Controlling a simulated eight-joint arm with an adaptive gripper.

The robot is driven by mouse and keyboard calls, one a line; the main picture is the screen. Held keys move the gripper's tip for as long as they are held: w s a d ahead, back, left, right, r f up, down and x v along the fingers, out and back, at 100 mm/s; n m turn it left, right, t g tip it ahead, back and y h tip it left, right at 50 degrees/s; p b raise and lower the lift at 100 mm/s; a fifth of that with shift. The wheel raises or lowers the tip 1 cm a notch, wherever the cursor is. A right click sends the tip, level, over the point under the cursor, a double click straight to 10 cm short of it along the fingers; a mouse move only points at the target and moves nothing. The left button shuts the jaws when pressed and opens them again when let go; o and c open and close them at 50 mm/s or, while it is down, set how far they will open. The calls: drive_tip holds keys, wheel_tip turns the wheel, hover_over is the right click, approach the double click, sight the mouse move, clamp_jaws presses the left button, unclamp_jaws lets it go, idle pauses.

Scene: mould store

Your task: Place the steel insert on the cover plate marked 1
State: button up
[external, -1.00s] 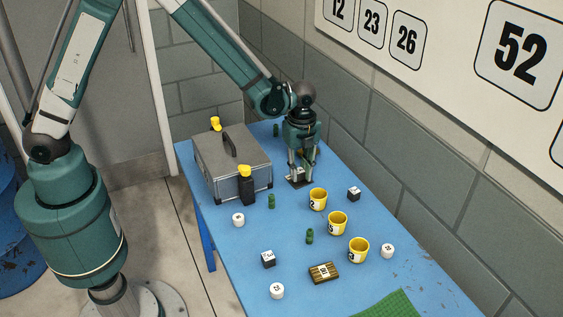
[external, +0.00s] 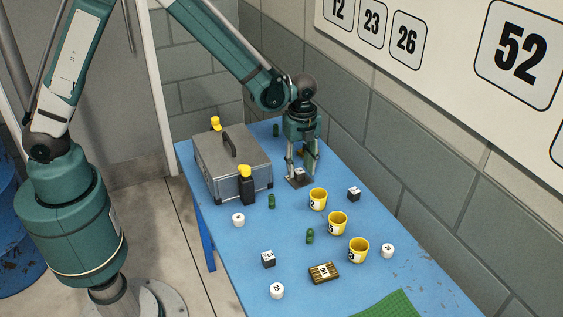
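My gripper (external: 301,174) is over the far part of the blue table, pointing down, its fingers spread apart. A small block with a pale top (external: 299,172), seemingly the steel insert, sits between and below the fingers. It appears to rest on a dark flat plate (external: 295,183), likely the cover plate. The fingers partly hide the block and plate, and I cannot read any mark on the plate.
A grey metal case (external: 222,165) stands left of my gripper. Yellow cups (external: 318,200) (external: 338,224) (external: 358,250) stand nearer the camera. Dark cubes (external: 354,193) (external: 268,259), white pieces (external: 238,220) (external: 277,290) and a striped block (external: 323,273) are scattered around.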

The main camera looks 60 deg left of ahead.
sight(300, 171)
wheel_tip(300, 171, up, 10)
drive_tip(key=shift+f+p, duration=0.15)
drive_tip(key=shift+p, duration=0.3)
idle(0.6)
drive_tip(key=s+a+r+n+t, duration=0.2)
drive_tip(key=s+a+r+n, duration=0.25)
drive_tip(key=s+r, duration=0.35)
drive_tip(key=s+a+r+n+t, duration=0.1)
drive_tip(key=s+a+r+n, duration=0.35)
drive_tip(key=s+r, duration=0.35)
drive_tip(key=s+a+r+n+t, duration=0.2)
drive_tip(key=s+a+n, duration=0.1)
drive_tip(key=s, duration=0.6)
drive_tip(key=s+a+r+n+t, duration=0.2)
drive_tip(key=s+a+n, duration=0.2)
drive_tip(key=s+n, duration=0.2)
drive_tip(key=shift+s+a, duration=0.15)
drive_tip(key=shift+s, duration=1.25)
